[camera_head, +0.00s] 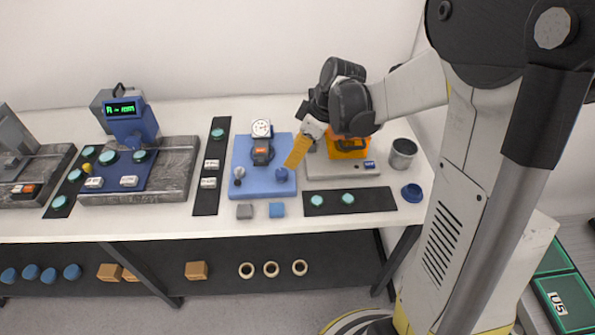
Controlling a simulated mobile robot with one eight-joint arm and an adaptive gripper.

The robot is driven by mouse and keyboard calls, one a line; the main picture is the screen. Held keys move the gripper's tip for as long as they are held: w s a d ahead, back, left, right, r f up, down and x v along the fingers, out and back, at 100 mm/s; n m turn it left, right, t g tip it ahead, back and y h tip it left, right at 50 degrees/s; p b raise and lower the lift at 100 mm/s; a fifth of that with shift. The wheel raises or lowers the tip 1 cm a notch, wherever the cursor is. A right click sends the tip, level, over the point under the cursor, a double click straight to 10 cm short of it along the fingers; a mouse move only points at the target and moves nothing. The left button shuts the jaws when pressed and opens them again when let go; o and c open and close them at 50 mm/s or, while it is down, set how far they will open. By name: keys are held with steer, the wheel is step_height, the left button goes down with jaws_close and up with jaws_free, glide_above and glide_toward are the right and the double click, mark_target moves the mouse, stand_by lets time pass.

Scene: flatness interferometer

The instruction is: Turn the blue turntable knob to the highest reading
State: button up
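A small blue knob (281,174) stands near the right front of a blue base plate (262,186). A round white dial gauge (261,128) stands at the back of that plate above a dark block (262,153); its reading is too small to make out. My gripper (289,164) comes in from the upper right, and its orange end slants down to just above the knob. I cannot tell whether it touches the knob, or how far its fingers are apart. A blue device with a green lit display (121,108) stands to the left; its text is not clearly legible.
A grey plate (315,169) with an orange block (347,148) lies right of the blue plate, partly behind my arm. A metal cup (402,153) and a blue ring (411,192) stand farther right. Dark strips with teal discs lie left (212,165) and in front (375,199).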

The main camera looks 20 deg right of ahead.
mark_target(282, 172)
steer(key=b+x, duration=0.3)
steer(key=x, duration=0.7)
steer(key=shift+w+a, duration=0.15)
jaws_close()
